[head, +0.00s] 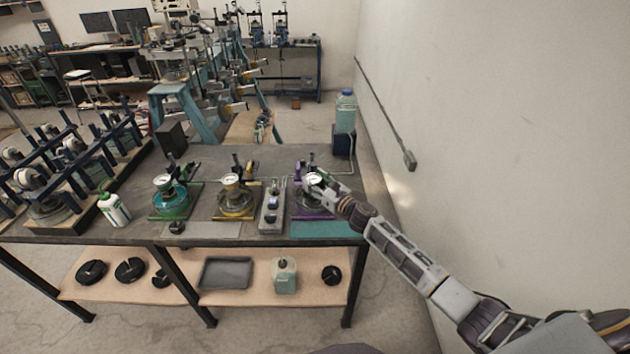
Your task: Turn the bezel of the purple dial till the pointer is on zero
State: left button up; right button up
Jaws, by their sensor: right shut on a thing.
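The purple dial (313,181) stands on a purple-based lever frame (316,214) near the right end of the workbench. Its white face is small and partly covered, so I cannot read the pointer. My right gripper (319,182) reaches in from the right and is shut at the dial, apparently on its bezel. The fingertips are too small to show exactly where they touch. My left gripper is out of view.
A yellow-based frame (237,181) and a green-based frame (165,182) stand to the left. A grey box (271,208) sits close beside the purple frame. A white bottle (114,210) stands further left. The wall (510,130) is close on the right.

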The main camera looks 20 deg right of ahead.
jog(key=shift+y, duration=0.3)
jog(key=o, duration=1)
jog(key=shift+o, duration=0.2)
jog(key=v, duration=1.2)
jog(key=shift+r, duration=0.2)
jog(key=shift+d, duration=0.1)
dwell(0.3)
